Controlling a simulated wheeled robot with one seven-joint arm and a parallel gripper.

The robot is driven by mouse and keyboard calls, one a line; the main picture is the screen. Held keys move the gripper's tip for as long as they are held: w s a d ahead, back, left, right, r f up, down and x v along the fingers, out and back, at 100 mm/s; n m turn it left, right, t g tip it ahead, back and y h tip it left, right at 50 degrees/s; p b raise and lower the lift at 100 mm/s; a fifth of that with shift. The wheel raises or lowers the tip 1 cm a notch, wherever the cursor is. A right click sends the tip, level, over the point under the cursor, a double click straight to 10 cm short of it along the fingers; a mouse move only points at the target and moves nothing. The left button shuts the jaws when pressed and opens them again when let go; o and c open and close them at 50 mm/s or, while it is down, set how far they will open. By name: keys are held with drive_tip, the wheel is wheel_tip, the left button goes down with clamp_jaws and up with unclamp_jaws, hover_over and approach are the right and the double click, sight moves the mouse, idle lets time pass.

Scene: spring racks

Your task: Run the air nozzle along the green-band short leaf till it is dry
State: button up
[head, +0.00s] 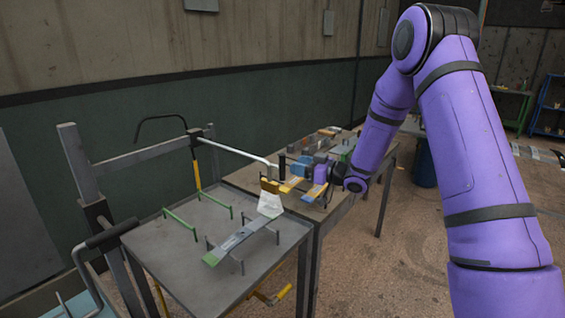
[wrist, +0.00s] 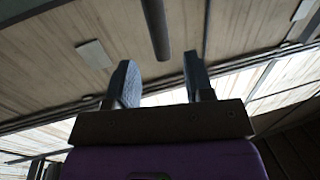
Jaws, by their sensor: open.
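The green-band short leaf (head: 238,242) is a grey strip with a green end, lying across low dark supports on the near metal table in the head view. I cannot identify the air nozzle with certainty.
Two green bars (head: 181,225) stand on the near table (head: 180,275). A grey pipe (head: 240,152) reaches across from a post with a yellow lower part. The back table (head: 322,212) holds several yellow, blue and orange items. A dark metal frame stands at left.

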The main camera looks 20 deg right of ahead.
sight(282, 167)
drive_tip(key=x, duration=0.6)
drive_tip(key=shift+w+a, duration=0.1)
drive_tip(key=shift+a, duration=0.1)
clamp_jaws()
